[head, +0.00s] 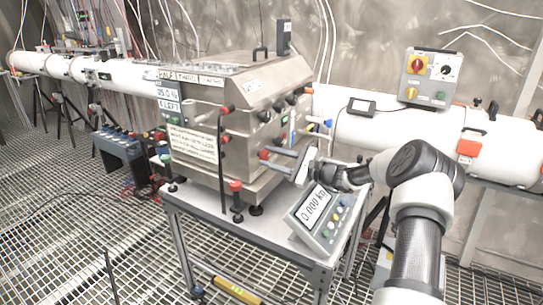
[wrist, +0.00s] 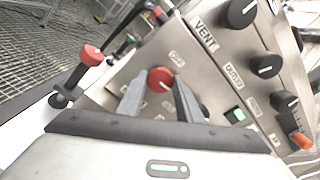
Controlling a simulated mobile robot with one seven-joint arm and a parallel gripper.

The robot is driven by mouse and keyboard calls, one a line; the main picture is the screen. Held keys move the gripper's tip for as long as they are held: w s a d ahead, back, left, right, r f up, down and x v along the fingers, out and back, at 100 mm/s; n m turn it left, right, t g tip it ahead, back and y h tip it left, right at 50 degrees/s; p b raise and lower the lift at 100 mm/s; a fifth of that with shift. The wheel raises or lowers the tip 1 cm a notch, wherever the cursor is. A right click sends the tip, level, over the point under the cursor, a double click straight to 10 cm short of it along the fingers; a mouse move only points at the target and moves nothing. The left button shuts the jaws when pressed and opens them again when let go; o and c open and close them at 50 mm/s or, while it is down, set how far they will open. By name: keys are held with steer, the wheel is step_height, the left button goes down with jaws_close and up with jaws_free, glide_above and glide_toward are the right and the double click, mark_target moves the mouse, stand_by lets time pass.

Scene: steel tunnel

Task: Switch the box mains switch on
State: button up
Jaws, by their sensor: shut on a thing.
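I take this knob to be the mains switch. My gripper (wrist: 159,92) has one finger on each side of the knob and is shut on it. In the head view my gripper (head: 265,161) reaches the box's lower side from the right, and its fingers largely cover the knob. The knob's pointer direction cannot be made out.
Black knobs, one beside a VENT label (wrist: 240,14), and a green button (wrist: 236,115) are close by on the panel. A red-topped post (wrist: 91,56) stands near the box corner. A scale display (head: 318,212) sits below my gripper. A white pipe (head: 400,135) runs behind.

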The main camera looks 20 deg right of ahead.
steer(key=shift+m, duration=0.6)
steer(key=o, duration=1)
steer(key=shift+o, duration=0.2)
steer(key=v, duration=1.7)
steer(key=shift+s, duration=0.25)
steer(key=shift+d, duration=0.15)
